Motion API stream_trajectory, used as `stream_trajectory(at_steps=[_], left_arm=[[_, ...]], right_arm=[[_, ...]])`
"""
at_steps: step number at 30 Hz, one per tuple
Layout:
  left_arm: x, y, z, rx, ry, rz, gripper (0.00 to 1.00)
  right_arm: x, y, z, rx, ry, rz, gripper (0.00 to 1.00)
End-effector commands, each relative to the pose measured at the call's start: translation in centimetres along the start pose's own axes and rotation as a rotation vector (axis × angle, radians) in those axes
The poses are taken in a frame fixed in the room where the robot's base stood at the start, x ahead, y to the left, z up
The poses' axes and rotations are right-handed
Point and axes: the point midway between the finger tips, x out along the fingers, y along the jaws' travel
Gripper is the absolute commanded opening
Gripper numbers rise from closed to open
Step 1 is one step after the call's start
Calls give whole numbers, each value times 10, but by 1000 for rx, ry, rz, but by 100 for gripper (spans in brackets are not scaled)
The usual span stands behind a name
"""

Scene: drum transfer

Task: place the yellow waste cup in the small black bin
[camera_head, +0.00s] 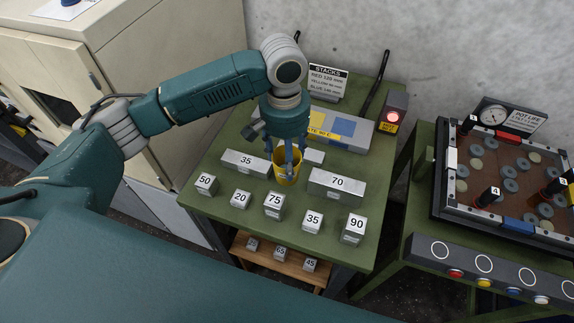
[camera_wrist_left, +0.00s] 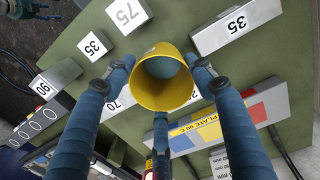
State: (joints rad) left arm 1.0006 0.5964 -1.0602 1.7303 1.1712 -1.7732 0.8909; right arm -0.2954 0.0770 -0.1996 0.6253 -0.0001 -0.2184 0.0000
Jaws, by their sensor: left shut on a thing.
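The yellow waste cup (camera_head: 286,176) is at the middle of the green table, between the long blocks marked 35 and 70. My left gripper (camera_head: 288,160) points down at it, its blue fingers shut on the cup. In the left wrist view the cup (camera_wrist_left: 150,94) sits between the fingers of the gripper (camera_wrist_left: 162,90), its mouth towards the camera, with a bluish round shape inside. I cannot tell whether its base touches the table. I see no small black bin in either view. My right gripper is out of view.
Several numbered metal blocks (camera_head: 274,205) stand in front of the cup. A grey plate unit (camera_head: 340,130) and a red-lit box (camera_head: 391,114) stand behind it. A second green table on the right holds a framed tray (camera_head: 490,210) of discs. Smaller blocks lie on a low wooden shelf (camera_head: 267,261).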

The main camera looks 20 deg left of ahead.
Motion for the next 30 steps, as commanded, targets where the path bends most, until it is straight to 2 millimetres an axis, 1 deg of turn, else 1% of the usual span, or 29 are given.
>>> stream_trajectory(at_steps=[1,4,9,12,16,23,24,27,30], left_arm=[[3,0,0,-1,0,0,40],[11,-1,0,0,-1,0,40],[36,-2,0,0,-2,0,40],[45,-2,-1,0,-1,-1,40],[48,-2,-1,1,1,0,40],[49,-2,-1,1,0,0,40],[50,-2,-1,1,0,0,56],[49,-2,-1,1,1,0,73],[49,-2,-1,1,1,0,73]], right_arm=[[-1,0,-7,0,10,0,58],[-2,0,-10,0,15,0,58],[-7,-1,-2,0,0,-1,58],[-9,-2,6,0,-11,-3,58],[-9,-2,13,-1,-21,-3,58],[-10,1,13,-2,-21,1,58],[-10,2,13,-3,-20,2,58],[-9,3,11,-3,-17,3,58],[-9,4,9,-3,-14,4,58]])
